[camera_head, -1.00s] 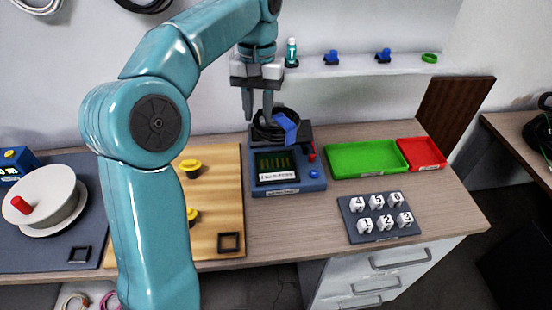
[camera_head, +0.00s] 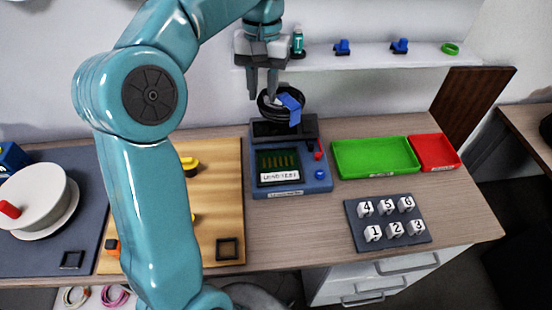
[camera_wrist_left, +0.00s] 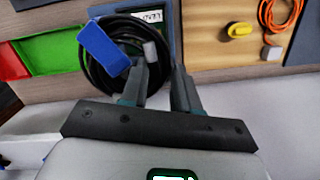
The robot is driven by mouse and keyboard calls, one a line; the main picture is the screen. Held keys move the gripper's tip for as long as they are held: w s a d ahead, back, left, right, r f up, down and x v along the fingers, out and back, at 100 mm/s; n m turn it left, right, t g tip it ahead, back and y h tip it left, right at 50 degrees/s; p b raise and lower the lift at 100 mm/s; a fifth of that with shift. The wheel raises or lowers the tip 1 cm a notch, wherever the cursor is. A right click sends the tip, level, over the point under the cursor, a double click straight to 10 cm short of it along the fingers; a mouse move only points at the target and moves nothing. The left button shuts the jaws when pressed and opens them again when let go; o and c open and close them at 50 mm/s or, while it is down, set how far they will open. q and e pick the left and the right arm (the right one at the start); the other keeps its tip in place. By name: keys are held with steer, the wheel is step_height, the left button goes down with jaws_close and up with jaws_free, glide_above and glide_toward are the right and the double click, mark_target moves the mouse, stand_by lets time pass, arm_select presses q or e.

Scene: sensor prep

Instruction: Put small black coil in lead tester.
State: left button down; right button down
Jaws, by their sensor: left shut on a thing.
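The small black coil (camera_head: 268,108) is a ring of black cable with a blue tag (camera_head: 291,108). My left gripper (camera_head: 263,97) is shut on the coil's upper part and holds it in the air. The coil hangs over the back of the lead tester (camera_head: 312,186), a blue-grey box with a dark screen and a dark recess (camera_head: 266,129) behind it. The coil appears apart from the recess. In the left wrist view the coil (camera_wrist_left: 88,72) sits by the fingers (camera_wrist_left: 163,85) and partly covers the tester (camera_wrist_left: 160,35). My right gripper is in no view.
A green tray (camera_head: 376,157) and a red tray (camera_head: 434,152) stand right of the tester. Numbered white blocks sit on a dark mat (camera_head: 358,228) in front. A wooden board (camera_head: 222,190) lies left. A shelf (camera_head: 370,61) holds small items behind.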

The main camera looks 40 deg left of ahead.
arm_select(q)
steer(key=f, duration=0.5)
steer(key=f+b, duration=0.1)
steer(key=f, duration=0.9)
steer(key=shift+s+d+b, duration=0.15)
steer(key=shift+s+b, duration=0.15)
steer(key=shift+b, duration=0.05)
step_height(320, 180, down, 4)
steer(key=shift+w+f, duration=0.15)
steer(key=c, duration=1.2)
jaws_free()
steer(key=shift+f, duration=0.1)
steer(key=shift+c, duration=0.2)
steer(key=o, duration=0.4)
